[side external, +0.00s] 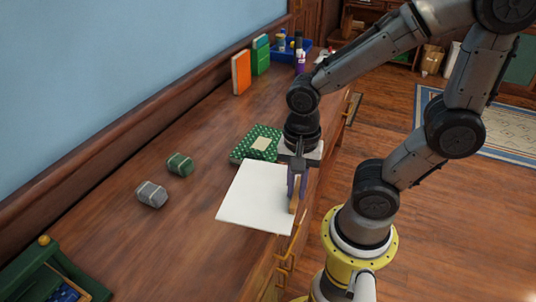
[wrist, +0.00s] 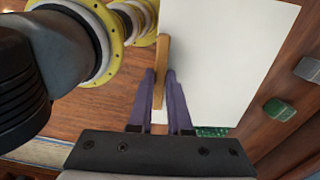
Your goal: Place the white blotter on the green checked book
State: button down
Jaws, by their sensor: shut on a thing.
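The white blotter (side external: 252,197) is a flat white sheet near the front edge of the desk, and it fills much of the wrist view (wrist: 225,60). A tan wooden strip (wrist: 161,65) runs along its side. My gripper (side external: 296,188) is shut on the blotter at this strip, with its purple fingers on either side (wrist: 164,78). The green checked book (side external: 246,142) lies flat just behind the blotter and has a cream label. Only a small green patch of it shows in the wrist view (wrist: 212,131). I cannot tell how far the blotter is above the desk.
A grey banded block (side external: 152,194) and a green banded block (side external: 180,164) lie to the left. An orange book (side external: 241,73) and a green book (side external: 261,55) stand at the back beside a blue bin (side external: 306,47). A green tray (side external: 38,270) is at the lower left.

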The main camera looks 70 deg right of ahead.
aim_at(262, 147)
jog(key=shift+w+d+r+n, duration=0.35)
jog(key=shift+w+d, duration=0.05)
jog(key=shift+w, duration=0.2)
jog(key=shift+w+d+r+n, duration=0.3)
jog(key=shift+w+d+n, duration=0.1)
jog(key=shift+w, duration=0.15)
jog(key=w+d, duration=0.1)
jog(key=d+r, duration=0.1)
jog(key=d, duration=0.1)
jog(key=w+d, duration=0.1)
jog(key=d, duration=0.1)
jog(key=shift+w+r, duration=0.25)
jog(key=shift+w, duration=0.05)
jog(key=s+d+m, duration=0.2)
jog(key=d+m, duration=0.1)
jog(key=d, duration=0.8)
jog(key=shift+m, duration=0.25)
jog(key=w+d+f, duration=0.5)
jog(key=w, duration=0.2)
jog(key=w+d+f, duration=0.3)
jog(key=shift+w+d+f, duration=0.2)
jog(key=shift+d+f, duration=0.1)
jog(key=shift+w+d+f, duration=0.1)
jog(key=shift+f, duration=0.1)
jog(key=shift+w+d+f, duration=0.1)
jog(key=shift+w+f, duration=0.05)
jog(key=shift+f, duration=1.6)
jog(key=shift+f, duration=0.1)
